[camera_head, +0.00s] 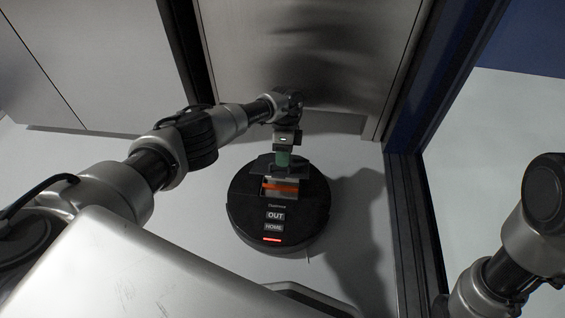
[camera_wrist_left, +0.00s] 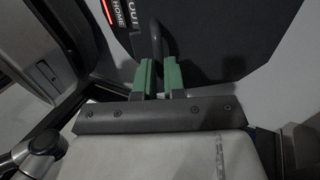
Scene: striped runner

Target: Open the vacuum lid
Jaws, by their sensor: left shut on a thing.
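The vacuum (camera_head: 248,205) is a round black robot cleaner on the floor, with white "OUT" and "HOME" labels and a lit red bar. It also shows in the left wrist view (camera_wrist_left: 205,35). My left gripper (camera_head: 284,162) is over its far part, with green fingers (camera_wrist_left: 158,72) shut on a dark, curved handle (camera_wrist_left: 157,45). A grey recess with an orange strip (camera_head: 285,187) shows just below the gripper. The lid's exact edges and angle are hard to tell, partly hidden by the gripper. My right arm is at the right edge, its gripper out of view.
A grey door panel (camera_head: 300,50) stands close behind the vacuum. A dark blue frame (camera_head: 405,210) rises to the right of it. Pale cabinet fronts (camera_head: 90,60) are at the upper left. Bare floor (camera_head: 350,260) lies right of the vacuum.

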